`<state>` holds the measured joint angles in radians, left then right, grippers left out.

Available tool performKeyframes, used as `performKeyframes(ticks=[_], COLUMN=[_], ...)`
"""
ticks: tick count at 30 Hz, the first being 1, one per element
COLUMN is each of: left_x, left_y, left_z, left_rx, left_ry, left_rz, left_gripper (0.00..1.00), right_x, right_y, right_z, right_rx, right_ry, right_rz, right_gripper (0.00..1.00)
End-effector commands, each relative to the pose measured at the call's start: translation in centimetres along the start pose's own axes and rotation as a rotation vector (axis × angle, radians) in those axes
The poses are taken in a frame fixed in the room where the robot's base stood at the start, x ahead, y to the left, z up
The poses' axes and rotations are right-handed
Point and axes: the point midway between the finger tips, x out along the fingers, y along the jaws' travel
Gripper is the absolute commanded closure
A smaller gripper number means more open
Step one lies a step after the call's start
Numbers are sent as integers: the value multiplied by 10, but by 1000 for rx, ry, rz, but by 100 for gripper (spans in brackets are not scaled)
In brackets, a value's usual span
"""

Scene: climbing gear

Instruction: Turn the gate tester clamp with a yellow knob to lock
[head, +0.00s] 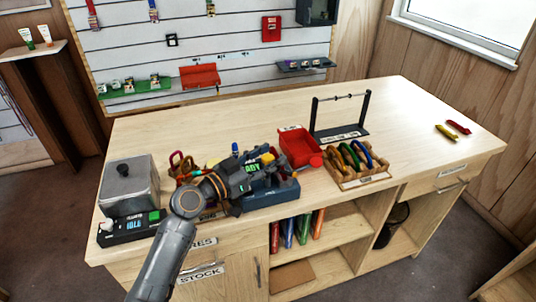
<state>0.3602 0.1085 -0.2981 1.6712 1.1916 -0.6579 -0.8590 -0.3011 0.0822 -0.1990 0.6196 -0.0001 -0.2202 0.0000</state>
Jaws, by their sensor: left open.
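The gate tester (284,192), with a blue-grey base and a green-lettered display, stands near the bench's front edge, left of the middle. A small yellow part (268,158), which looks like the clamp knob, shows at its top. My left gripper (254,178) reaches in from the left and overlaps the tester, close to the yellow part. It is open. Whether it touches the knob cannot be told. The gripper hides much of the tester's front, and the clamp's turn angle is too small to read. My right gripper is not in view.
A grey box (128,185) and a black unit reading IDLE (130,228) stand left. A red bin (300,147), a wooden rack of carabiners (358,165) and a black stand (340,133) are to the right. The bench's right part is mostly clear.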

Motion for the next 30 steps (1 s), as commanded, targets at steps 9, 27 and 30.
performKeyframes(ticks=[9,27,30], left_x=[0,-2,-2], left_y=[0,-2,-2], left_z=[0,0,0], left_rx=[0,-1,-1], left_ry=[0,-1,-1], left_rz=[0,-21,-28], left_gripper=[69,100,100], right_x=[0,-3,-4], right_y=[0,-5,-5], right_z=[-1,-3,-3], right_rx=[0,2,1], right_ry=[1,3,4], right_rz=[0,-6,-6], right_gripper=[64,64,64])
